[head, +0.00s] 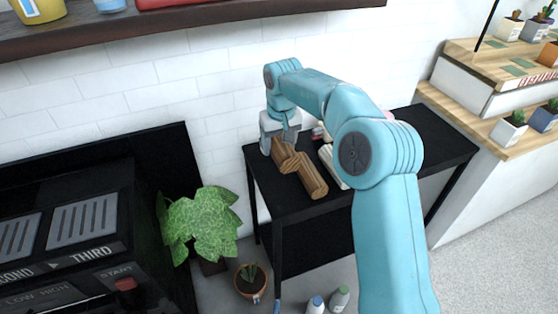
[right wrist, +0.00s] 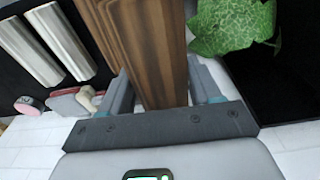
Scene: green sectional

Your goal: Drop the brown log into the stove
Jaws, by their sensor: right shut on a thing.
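In the right wrist view the log (right wrist: 150,50) runs away between the two fingers. Whether the log still touches the tabletop is unclear. A black appliance (head: 75,215) with vents, a red START button and the words SECOND and THIRD stands at the left; it may be the stove. No opening shows in it. My left gripper is not in view.
Pale logs (right wrist: 62,42) lie on the black table (head: 437,140), beside the brown log. A leafy plant (head: 203,222) stands between appliance and table. A small potted plant (head: 250,281) and bottles (head: 339,298) are on the floor. A dark shelf (head: 200,20) hangs above.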

